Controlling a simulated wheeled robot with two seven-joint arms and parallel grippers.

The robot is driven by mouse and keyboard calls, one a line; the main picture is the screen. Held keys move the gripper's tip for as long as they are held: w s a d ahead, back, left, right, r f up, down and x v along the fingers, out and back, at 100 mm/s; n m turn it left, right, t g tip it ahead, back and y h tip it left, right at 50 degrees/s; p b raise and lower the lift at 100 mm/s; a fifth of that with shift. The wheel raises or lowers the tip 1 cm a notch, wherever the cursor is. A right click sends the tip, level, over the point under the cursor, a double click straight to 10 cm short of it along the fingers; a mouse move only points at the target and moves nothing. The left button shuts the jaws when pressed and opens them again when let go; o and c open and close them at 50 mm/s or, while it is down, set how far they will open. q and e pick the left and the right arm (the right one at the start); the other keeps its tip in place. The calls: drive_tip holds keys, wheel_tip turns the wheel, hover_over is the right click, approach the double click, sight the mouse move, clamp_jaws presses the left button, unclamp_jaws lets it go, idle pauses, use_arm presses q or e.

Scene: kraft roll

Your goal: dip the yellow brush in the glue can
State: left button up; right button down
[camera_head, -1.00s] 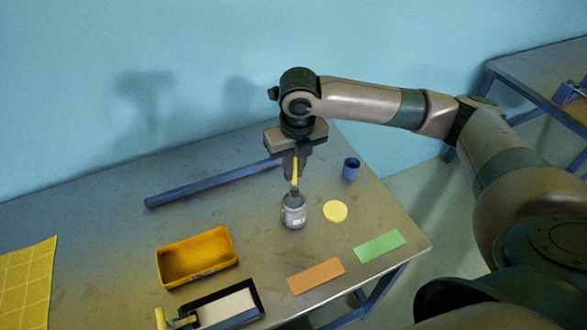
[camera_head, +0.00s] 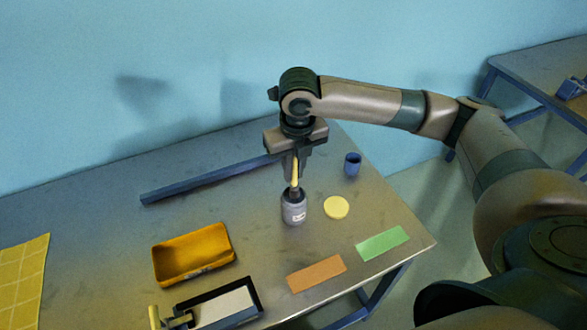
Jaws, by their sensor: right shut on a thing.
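The yellow brush (camera_head: 294,174) is upright in my right gripper (camera_head: 295,163), which is shut on its handle. The brush's lower end is at the mouth of the grey glue can (camera_head: 294,211). The can stands upright on the table with a small white label. The bristles are hidden, and how deep they sit in the can cannot be told. My left gripper is not in view.
A yellow disc (camera_head: 336,207) and a blue cup (camera_head: 352,165) are right of the can. Orange (camera_head: 316,273) and green (camera_head: 382,243) strips lie in front.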

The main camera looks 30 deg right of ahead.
drive_tip(key=shift+f, duration=0.5)
idle(0.8)
drive_tip(key=shift+s+f+p, duration=0.1)
drive_tip(key=shift+p, duration=0.25)
idle(2.7)
drive_tip(key=shift+r+p, duration=3.6)
drive_tip(key=shift+p, duration=0.4)
drive_tip(key=shift+f, duration=0.1)
